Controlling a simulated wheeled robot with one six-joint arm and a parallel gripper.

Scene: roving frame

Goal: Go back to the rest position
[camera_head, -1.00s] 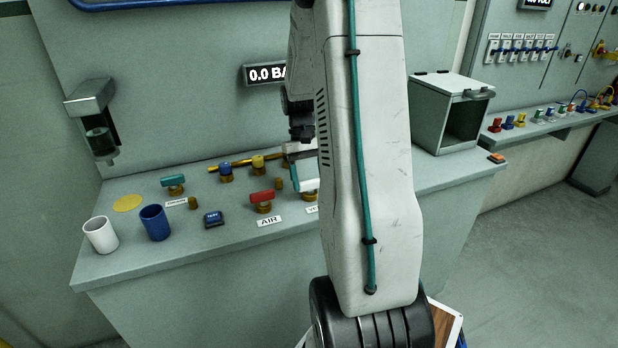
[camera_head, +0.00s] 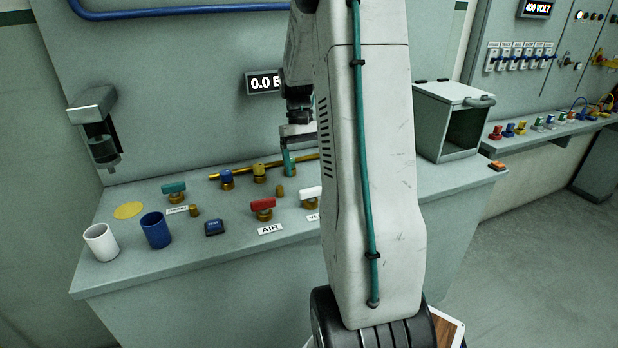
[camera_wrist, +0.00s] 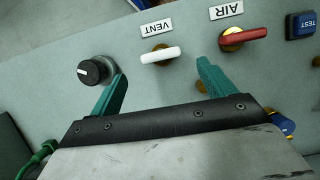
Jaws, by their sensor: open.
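My gripper (camera_head: 289,165) has teal fingers and hangs above the back of the bench, partly hidden by my own arm. In the wrist view my gripper (camera_wrist: 160,76) is open, with its fingers apart and nothing between them. The white VENT handle (camera_wrist: 161,55) lies below and beyond the fingers, apart from them; it also shows in the head view (camera_head: 310,196). The red AIR handle (camera_wrist: 243,35) is to its right, also seen in the head view (camera_head: 262,205). A black knob (camera_wrist: 92,72) is at the left of the wrist view.
A white cup (camera_head: 101,243) and a blue cup (camera_head: 156,230) stand at the bench's left. A teal-handled valve (camera_head: 174,189), blue TEST button (camera_head: 214,228) and brass pipe (camera_head: 242,172) are nearby. A dispenser (camera_head: 98,125) hangs left. An open grey box (camera_head: 452,118) stands right.

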